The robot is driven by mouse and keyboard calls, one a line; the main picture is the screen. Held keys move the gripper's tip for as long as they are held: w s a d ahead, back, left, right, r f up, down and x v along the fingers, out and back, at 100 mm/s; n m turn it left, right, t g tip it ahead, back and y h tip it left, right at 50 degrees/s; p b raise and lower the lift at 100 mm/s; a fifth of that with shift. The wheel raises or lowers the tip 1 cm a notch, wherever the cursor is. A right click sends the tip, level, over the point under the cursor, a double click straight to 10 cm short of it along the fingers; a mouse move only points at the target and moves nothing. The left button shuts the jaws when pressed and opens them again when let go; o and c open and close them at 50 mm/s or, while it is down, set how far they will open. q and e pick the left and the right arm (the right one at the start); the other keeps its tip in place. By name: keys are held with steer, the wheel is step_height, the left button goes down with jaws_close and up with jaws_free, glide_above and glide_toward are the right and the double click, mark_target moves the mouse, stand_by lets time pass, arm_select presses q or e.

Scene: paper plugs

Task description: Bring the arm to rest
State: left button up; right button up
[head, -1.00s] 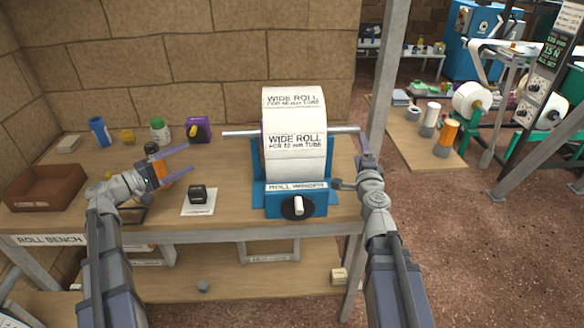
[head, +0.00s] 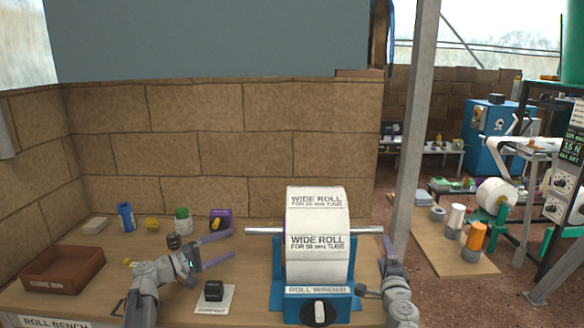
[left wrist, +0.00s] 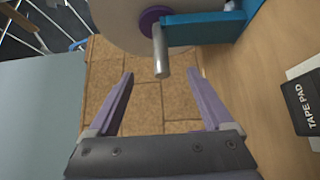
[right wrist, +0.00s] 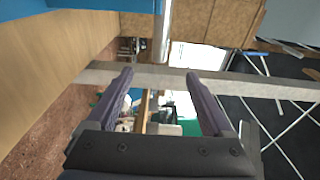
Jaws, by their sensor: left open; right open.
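My left gripper (head: 222,249) is open and empty above the left part of the bench, left of the roll winder. Its two purple fingers also show apart in the left wrist view (left wrist: 165,95), with the end of the winder's metal bar (left wrist: 161,52) beyond them. My right gripper (head: 385,250) is at the right side of the winder; its fingers are apart and empty in the right wrist view (right wrist: 160,85). The wide paper roll (head: 318,222) sits on the bar of the blue roll winder (head: 290,300).
A grey post (head: 418,130) stands right of the winder. Another table (head: 455,245) stands beyond.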

arm_select(q)
steer(key=v, duration=0.7)
arm_select(e)
steer(key=w, duration=0.4)
steer(key=w+d, duration=0.1)
steer(key=w, duration=0.6)
steer(key=shift+w+d, duration=0.2)
steer(key=shift+w, duration=0.2)
arm_select(q)
glide_toward(260, 229)
arm_select(e)
steer(key=shift+w, duration=0.25)
arm_select(q)
steer(key=x, duration=1)
steer(key=shift+w+f+p, duration=0.1)
steer(key=shift+f+p, duration=0.1)
steer(key=shift+p, duration=0.2)
arm_select(e)
steer(key=shift+s+r, duration=0.15)
steer(key=shift+r, duration=0.2)
arm_select(q)
steer(key=shift+a+r+p, duration=0.1)
steer(key=shift+r+p, duration=0.45)
arm_select(e)
steer(key=shift+r, duration=0.55)
